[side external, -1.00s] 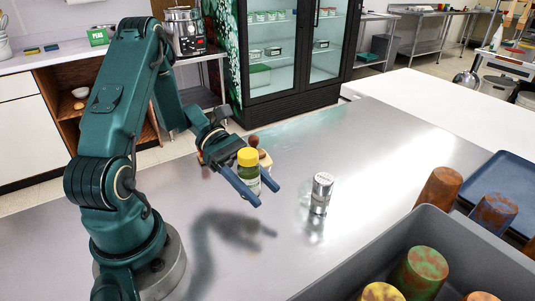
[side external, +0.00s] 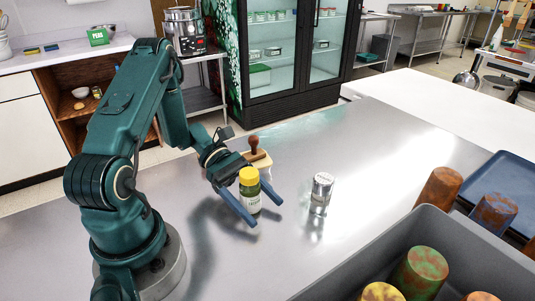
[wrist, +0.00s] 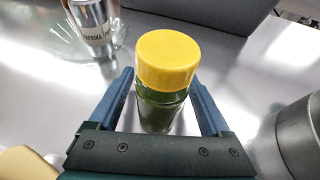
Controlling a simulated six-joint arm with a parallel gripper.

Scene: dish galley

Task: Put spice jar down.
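The spice jar (side external: 250,196) has a yellow cap, green contents and a pale label. It stands upright on the steel counter (side external: 390,150), close in front of my arm. In the wrist view the jar (wrist: 165,65) sits between my two blue fingers, its yellow cap toward the camera. My gripper (side external: 268,214) is low at the counter, one finger on each side of the jar. Its fingers (wrist: 162,95) are spread, with narrow gaps showing beside the jar body. The jar's base is partly hidden.
A silver-topped paprika jar (side external: 321,191) stands to the right. A wooden stamp-like object with a round knob (side external: 254,147) is behind the gripper. A grey bin (side external: 345,279) with colourful cups is at front right, a blue tray (side external: 505,172) beyond. The counter between is clear.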

